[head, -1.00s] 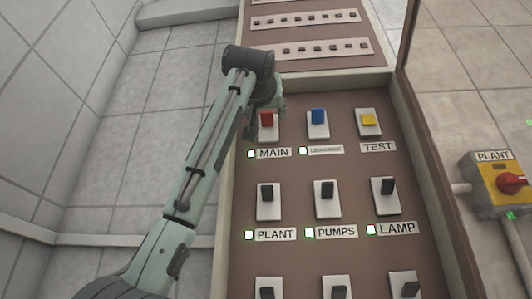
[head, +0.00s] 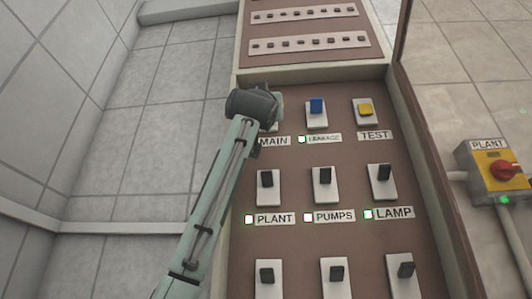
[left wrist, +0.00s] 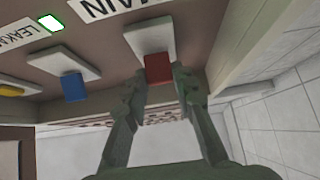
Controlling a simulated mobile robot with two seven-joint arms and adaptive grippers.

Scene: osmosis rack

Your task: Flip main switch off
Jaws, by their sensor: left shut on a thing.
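The red main switch (left wrist: 158,68) on its pale plate shows in the left wrist view, below the MAIN label (left wrist: 105,5). My left gripper (left wrist: 160,78) has its two fingers on either side of the red rocker and is shut on it. In the head view my gripper and wrist hide the red rocker; most of the MAIN label (head: 275,141) shows. The MAIN lamp is hidden there. My right gripper is not in view.
The blue leakage switch (head: 317,105) and yellow test switch (head: 365,109) sit to the right. Black PLANT (head: 266,180), PUMPS (head: 325,176) and LAMP (head: 384,173) switches are below, with lit lamps. The cabinet's pale left edge (left wrist: 250,50) is close to my gripper.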

